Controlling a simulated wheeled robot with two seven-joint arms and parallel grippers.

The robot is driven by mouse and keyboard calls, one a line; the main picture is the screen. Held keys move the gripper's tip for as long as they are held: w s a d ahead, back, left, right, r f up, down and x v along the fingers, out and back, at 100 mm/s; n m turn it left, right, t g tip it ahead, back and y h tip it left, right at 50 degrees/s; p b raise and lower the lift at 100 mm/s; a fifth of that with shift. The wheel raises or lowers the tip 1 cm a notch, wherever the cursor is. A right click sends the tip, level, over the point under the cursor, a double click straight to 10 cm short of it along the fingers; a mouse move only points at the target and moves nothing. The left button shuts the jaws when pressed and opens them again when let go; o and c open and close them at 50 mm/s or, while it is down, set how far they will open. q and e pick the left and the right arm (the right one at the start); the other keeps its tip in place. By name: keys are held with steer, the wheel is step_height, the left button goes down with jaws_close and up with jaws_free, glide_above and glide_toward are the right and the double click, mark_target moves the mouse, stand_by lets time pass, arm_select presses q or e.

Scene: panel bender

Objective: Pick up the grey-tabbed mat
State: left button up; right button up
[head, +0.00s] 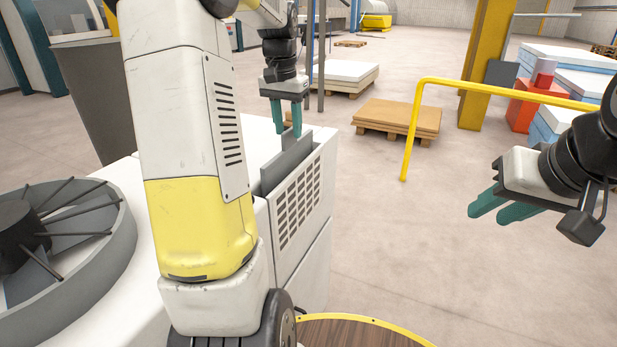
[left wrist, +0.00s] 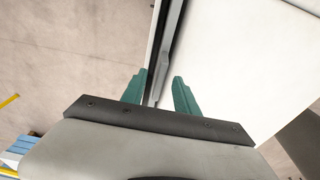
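The grey mat (head: 286,168) stands upright in a slot at the top of a white cabinet, behind a grille front. Its grey tab (head: 291,139) sticks up from the top edge. My left gripper (head: 288,130) points down right over the tab, its teal fingers apart. In the left wrist view the mat's edge (left wrist: 172,38) runs as a thin grey strip down between the fingertips (left wrist: 160,74); whether a finger touches it I cannot tell. The mat's lower part is hidden in the slot. My right gripper (head: 497,210) is open and empty over bare floor.
The white cabinet (head: 318,190) has a grille front. A grey round fan-like unit (head: 120,240) lies at the left. A yellow rail (head: 415,120) stands right of the cabinet. Pallets with boards (head: 400,117) stand farther back. The middle floor is clear.

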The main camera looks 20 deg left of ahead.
mark_target(291, 146)
arm_select(q)
steer(key=f, duration=0.3)
steer(key=w+f, duration=0.1)
steer(key=f, duration=0.1)
steer(key=shift+d+f, duration=0.1)
steer(key=shift+f, duration=0.1)
steer(key=shift+c, duration=0.3)
jaws_close()
stand_by(0.9)
